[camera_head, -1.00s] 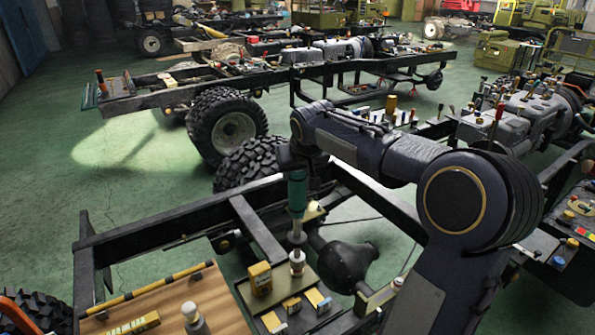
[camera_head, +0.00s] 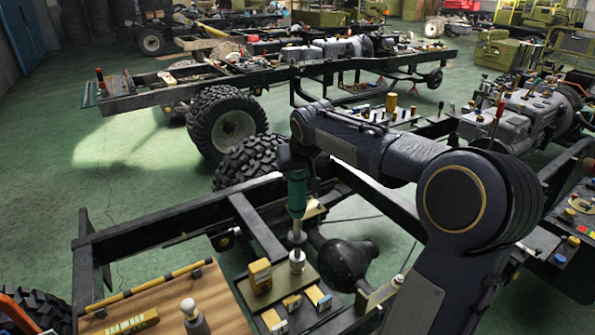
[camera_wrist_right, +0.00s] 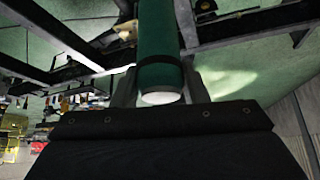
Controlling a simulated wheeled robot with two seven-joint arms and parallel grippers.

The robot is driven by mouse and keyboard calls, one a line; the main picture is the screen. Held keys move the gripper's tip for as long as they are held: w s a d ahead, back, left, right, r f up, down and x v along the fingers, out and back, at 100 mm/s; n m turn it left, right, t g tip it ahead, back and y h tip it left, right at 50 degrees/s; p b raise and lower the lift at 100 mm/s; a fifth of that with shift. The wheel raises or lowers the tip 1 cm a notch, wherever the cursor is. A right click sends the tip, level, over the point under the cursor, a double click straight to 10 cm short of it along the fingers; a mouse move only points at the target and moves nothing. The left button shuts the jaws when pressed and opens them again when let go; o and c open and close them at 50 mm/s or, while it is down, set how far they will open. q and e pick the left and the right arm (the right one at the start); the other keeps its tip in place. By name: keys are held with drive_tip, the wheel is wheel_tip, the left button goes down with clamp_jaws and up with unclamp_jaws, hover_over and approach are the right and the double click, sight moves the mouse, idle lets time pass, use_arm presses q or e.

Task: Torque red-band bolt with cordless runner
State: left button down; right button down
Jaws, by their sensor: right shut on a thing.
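The cordless runner (camera_head: 297,194), a green cylinder with a grey shaft below, is upright in my right gripper (camera_head: 296,168). In the right wrist view the runner (camera_wrist_right: 160,45) lies between the two fingers, which are shut on it. Its shaft points down at a pale, silvery round piece (camera_head: 297,262) on a dark plate of the chassis frame. Whether the shaft touches this piece I cannot tell. No red band can be made out on it, so I cannot say whether it is the bolt. My left gripper is not in view.
A wooden board (camera_head: 165,298) with a yellow-black bar is at lower left. Black frame rails (camera_head: 165,223) surround the spot. Green floor is free at left.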

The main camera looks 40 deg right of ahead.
drive_tip(key=shift+f+b, duration=0.85)
drive_tip(key=shift+f, duration=0.05)
idle(1.4)
drive_tip(key=shift+s+f, duration=0.1)
drive_tip(key=shift+f, duration=0.15)
idle(1.6)
drive_tip(key=shift+r, duration=0.15)
idle(0.5)
drive_tip(key=shift+r+p, duration=1.2)
drive_tip(key=shift+r, duration=0.4)
